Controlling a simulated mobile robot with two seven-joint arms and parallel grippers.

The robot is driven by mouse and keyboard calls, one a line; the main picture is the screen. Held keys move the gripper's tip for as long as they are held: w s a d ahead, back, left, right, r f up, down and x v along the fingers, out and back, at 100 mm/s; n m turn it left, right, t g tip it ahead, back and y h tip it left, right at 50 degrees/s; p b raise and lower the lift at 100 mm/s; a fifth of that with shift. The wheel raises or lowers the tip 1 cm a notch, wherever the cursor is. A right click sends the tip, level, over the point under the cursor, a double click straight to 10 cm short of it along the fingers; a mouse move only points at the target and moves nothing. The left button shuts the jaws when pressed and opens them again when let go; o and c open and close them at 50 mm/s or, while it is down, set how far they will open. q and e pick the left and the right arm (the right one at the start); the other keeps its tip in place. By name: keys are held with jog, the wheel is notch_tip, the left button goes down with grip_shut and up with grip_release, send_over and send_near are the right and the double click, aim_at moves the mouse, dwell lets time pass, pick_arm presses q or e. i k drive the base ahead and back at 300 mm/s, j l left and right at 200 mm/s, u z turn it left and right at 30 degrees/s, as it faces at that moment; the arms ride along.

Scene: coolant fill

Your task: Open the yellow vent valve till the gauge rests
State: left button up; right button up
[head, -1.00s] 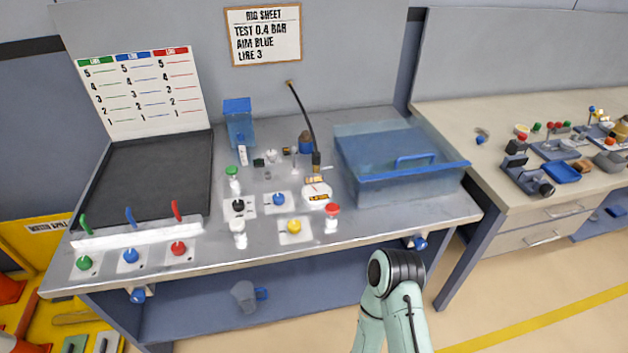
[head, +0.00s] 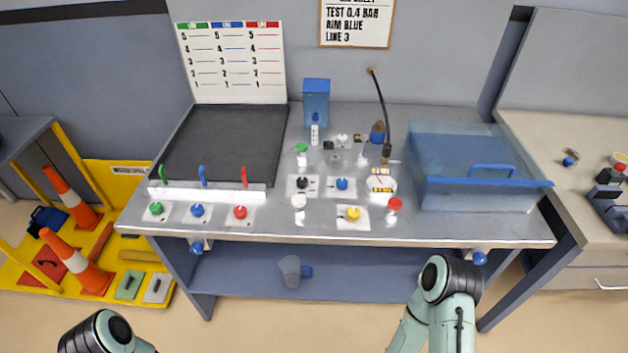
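The yellow vent valve (head: 352,214) is a round yellow knob on a white plate near the front edge of the bench, right of centre. The gauge (head: 381,183) is a pale round body with a brass fitting, just behind and right of the yellow knob; its needle is too small to read. My arms show at the bottom of the head view, one at the lower left and one right of centre. Both stay in front of the bench, apart from the valve. Neither gripper is in view.
A blue knob (head: 342,184) and a black knob (head: 303,183) sit behind the yellow one. A red-capped bottle (head: 395,206) stands close on its right, a white-capped one (head: 298,202) on its left.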

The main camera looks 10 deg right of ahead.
aim_at(353, 214)
jog(key=l+z, duration=0.1)
jog(key=z, duration=0.25)
jog(key=i+l+z, duration=0.1)
jog(key=z, duration=0.25)
